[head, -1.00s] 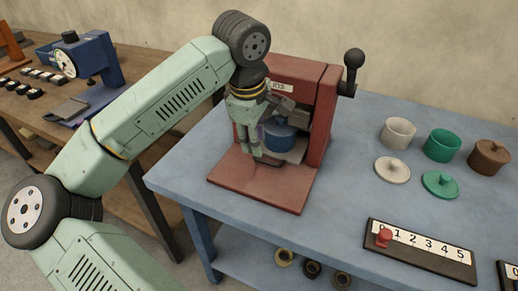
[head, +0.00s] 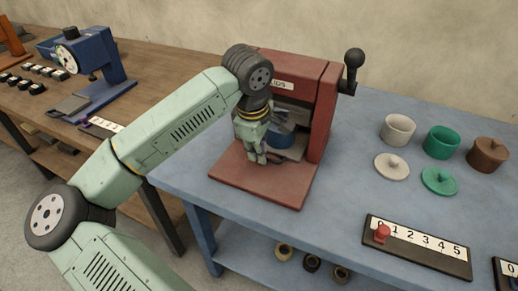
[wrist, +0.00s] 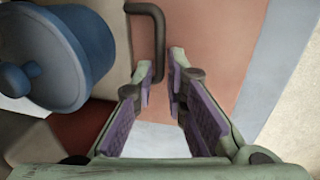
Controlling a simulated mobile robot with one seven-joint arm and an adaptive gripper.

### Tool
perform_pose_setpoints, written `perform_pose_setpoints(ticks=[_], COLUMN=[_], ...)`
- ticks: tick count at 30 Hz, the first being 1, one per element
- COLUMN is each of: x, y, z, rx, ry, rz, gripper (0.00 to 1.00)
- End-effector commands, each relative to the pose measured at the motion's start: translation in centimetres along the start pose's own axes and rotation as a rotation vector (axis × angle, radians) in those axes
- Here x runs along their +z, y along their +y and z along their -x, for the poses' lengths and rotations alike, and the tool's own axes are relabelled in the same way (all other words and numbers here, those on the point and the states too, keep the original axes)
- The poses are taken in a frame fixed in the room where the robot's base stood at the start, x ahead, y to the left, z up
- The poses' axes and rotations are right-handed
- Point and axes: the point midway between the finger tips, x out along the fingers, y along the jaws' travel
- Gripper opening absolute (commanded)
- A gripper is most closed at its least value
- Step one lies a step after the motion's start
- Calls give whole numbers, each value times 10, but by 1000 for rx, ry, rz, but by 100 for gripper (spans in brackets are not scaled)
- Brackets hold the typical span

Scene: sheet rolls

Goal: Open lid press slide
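The red press (head: 318,120) stands on the blue table with its red base plate (head: 262,185) towards me. A blue pot (head: 280,136) sits inside it, partly hidden by my gripper. In the wrist view the blue pot (wrist: 75,60) is at the left, with its knobbed lid on. A dark bent bar handle (wrist: 157,40) comes down from the top of the wrist view. My gripper (wrist: 160,85) is open, its purple-padded fingers apart. The handle's lower end is at the fingertips, close to the left finger; I cannot tell whether they touch. My gripper (head: 256,157) is in front of the press.
A dark lever with a ball knob (head: 353,58) is on the press's right side. A numbered strip (head: 418,247) lies at the front.

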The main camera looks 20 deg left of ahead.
Motion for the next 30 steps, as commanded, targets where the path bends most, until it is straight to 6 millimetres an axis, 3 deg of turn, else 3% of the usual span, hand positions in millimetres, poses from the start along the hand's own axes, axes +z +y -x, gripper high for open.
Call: perform_pose_setpoints(ticks=[5, 30], x=[0, 0], y=[0, -1], z=[0, -2], rx=[0, -4], ry=[0, -1], rz=[0, 0], gripper=[0, 0])
